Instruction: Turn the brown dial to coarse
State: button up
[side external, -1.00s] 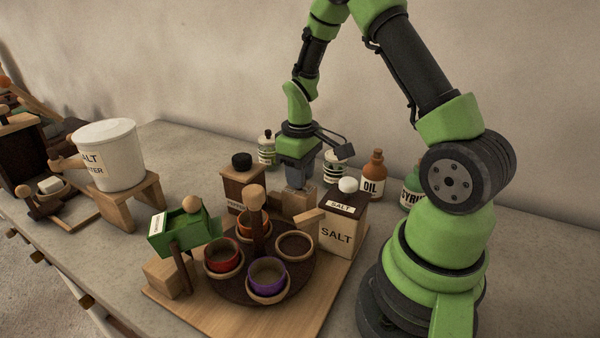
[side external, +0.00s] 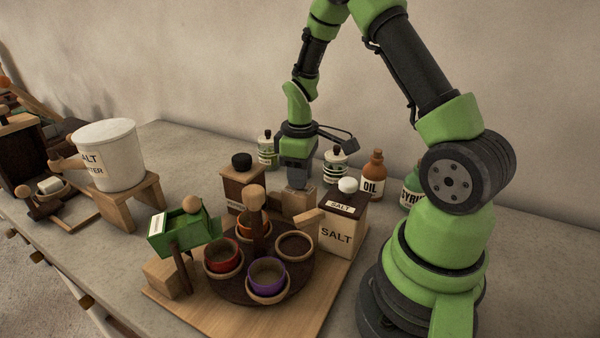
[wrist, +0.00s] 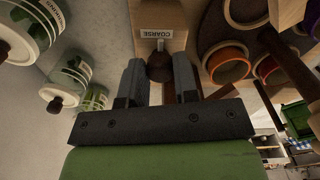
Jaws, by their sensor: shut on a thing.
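The brown dial (wrist: 158,70) shows in the wrist view as a dark round knob on a light wooden block (wrist: 170,14). A label reading COARSE (wrist: 164,34), upside down in this view, is on the block just above the dial. A small pale pointer on the dial's edge is directed at the label. My gripper (wrist: 158,64) has one finger on each side of the dial and is shut on it. In the side view my gripper (side external: 297,187) points down at the wooden block (side external: 297,203), and the dial is hidden.
A salt box (side external: 338,235) stands close right of the block, and a dark-lidded wooden box (side external: 240,190) close left. In front is a round rack (side external: 225,287) with coloured cups. Bottles, including oil (side external: 372,178), stand behind.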

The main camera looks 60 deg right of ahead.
jog(key=o, duration=0.9)
jog(key=shift+o, duration=0.2)
jog(key=shift+r, duration=0.1)
notch_tip(320, 180, up, 9)
jog(key=shift+r, duration=0.35)
jog(key=s+a+r+m+t+y, duration=0.1)
jog(key=s+a+r+m+t, duration=0.2)
jog(key=s+a+r, duration=0.3)
jog(key=s+a+r+m+t+y, duration=0.1)
jog(key=s+a+r+m+t, duration=0.2)
jog(key=a, duration=0.7)
jog(key=s+r+t, duration=0.1)
jog(key=s+r, duration=0.1)
jog(key=s, duration=0.1)
jog(key=shift+s+r, duration=0.3)
jog(key=shift+r, duration=0.1)
